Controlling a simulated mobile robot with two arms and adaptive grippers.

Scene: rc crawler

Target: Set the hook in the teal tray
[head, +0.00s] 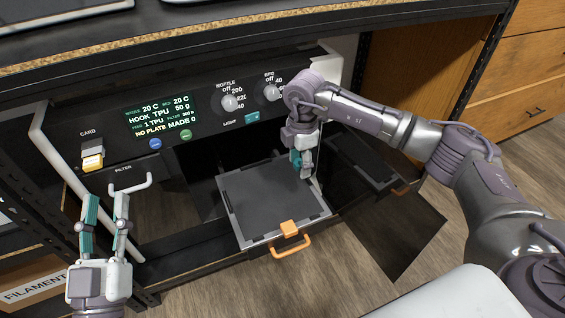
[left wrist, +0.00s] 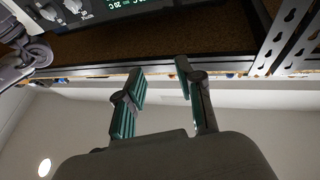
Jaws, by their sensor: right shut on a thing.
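No hook and no teal tray show in either view. The printer (head: 190,105) has a square dark grey plate (head: 268,200) on its pulled-out bed (head: 235,220), which has an orange handle (head: 290,247) in front. My right gripper (head: 302,165) points down at the plate's back right corner and is shut there; the contact is partly hidden. My left gripper (head: 105,205) is open and empty in front of the printer's left side. Its two teal-padded fingers stand apart in the left wrist view (left wrist: 160,85).
The printer's display (head: 158,113) reads hook, no plate, made 0. A dark glass door (head: 395,225) hangs open to the right of the bed. A white filter handle (head: 135,185) is close to my left fingers. A filament box (head: 35,285) sits at lower left.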

